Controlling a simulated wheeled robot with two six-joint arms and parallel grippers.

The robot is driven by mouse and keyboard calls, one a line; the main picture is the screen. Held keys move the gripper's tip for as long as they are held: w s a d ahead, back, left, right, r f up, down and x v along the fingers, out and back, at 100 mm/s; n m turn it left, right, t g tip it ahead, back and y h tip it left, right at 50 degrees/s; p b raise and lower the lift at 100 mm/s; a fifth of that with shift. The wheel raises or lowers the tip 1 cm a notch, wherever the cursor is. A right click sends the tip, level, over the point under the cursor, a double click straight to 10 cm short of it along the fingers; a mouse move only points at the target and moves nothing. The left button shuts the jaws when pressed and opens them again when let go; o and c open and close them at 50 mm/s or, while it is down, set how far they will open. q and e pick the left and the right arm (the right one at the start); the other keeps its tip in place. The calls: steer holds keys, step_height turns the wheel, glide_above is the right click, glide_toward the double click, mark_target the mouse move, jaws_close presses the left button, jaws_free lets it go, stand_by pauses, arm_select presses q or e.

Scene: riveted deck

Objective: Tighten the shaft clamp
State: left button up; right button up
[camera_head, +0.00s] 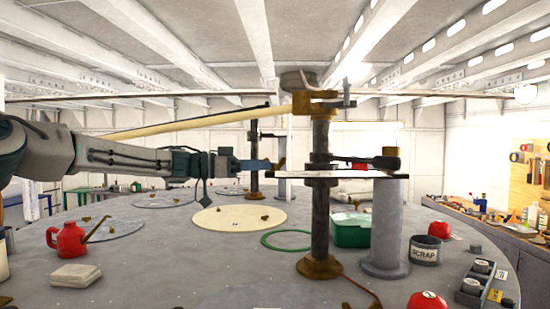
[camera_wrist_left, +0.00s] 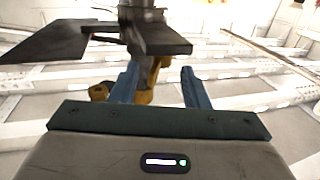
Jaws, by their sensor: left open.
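A dark upright shaft (camera_head: 320,220) stands on a brown round foot on the deck. A dark clamp-like collar (camera_head: 320,172) sits around it at mid-height, with a dark lever arm (camera_head: 365,163) reaching right; I cannot tell how tight it is. A brass-coloured fitting (camera_head: 315,103) is near the shaft's top. My left gripper (camera_head: 272,164) is open just left of the shaft, level with the collar. In the left wrist view my blue fingers (camera_wrist_left: 160,82) are apart, with a brass-coloured part behind the gap. Whether they touch anything is unclear. My right gripper is not in view.
A thin flat plate (camera_head: 345,174) juts out at collar height. A grey cylinder (camera_head: 388,230) stands right of the shaft. A green bin (camera_head: 350,234), a scrap can (camera_head: 424,250) and a red oil can (camera_head: 70,240) stand on the deck. A green ring (camera_head: 286,247) lies left of the shaft.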

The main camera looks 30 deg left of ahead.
mark_target(275, 165)
arm_select(q)
steer(key=p+x, duration=0.1)
steer(key=x, duration=0.3)
steer(key=shift+w+d+f, duration=0.1)
steer(key=shift+w+f, duration=0.05)
steer(key=shift+w, duration=0.2)
steer(key=shift+s, duration=0.15)
steer(key=shift+c, duration=0.4)
jaws_close()
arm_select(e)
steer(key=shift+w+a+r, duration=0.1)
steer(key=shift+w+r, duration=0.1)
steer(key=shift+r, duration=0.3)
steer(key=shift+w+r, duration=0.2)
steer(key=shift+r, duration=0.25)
arm_select(q)
steer(key=shift+h, duration=0.3)
steer(key=m+g+h, duration=0.3)
steer(key=m+g, duration=0.1)
steer(key=g, duration=0.1)
steer(key=c, duration=0.8)
jaws_free()
steer(key=shift+m+g+h, duration=0.5)
steer(key=shift+m+g, duration=0.35)
steer(key=shift+g, duration=0.5)
steer(key=shift+m+g+h, duration=0.5)
steer(key=shift+m+g, duration=0.35)
steer(key=shift+g, duration=0.5)
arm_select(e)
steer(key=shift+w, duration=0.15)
